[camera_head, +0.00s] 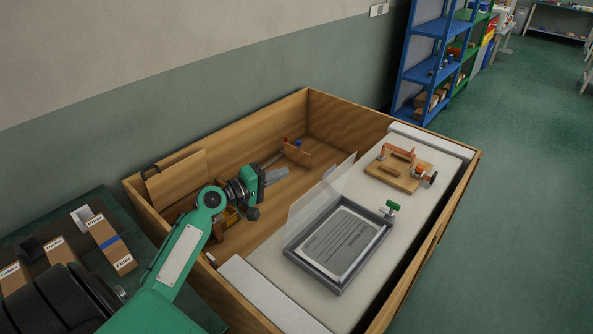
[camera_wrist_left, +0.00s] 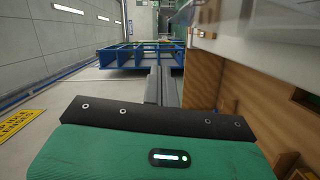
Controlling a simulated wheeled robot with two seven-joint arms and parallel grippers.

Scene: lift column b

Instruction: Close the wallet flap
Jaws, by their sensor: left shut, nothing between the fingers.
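A green-topped catch (camera_head: 391,208) sits at the frame's far right corner. My left gripper (camera_head: 286,173) is shut and empty, left of the flap and apart from it in the head view. Its fingers also show in the left wrist view (camera_wrist_left: 163,85). My right gripper is not in view.
A wooden fixture with an orange clamp (camera_head: 397,160) stands behind the wallet. The wooden box walls (camera_head: 447,205) surround the work area. Small cartons (camera_head: 110,240) lie on a dark table at left. Blue shelves (camera_head: 428,60) stand beyond.

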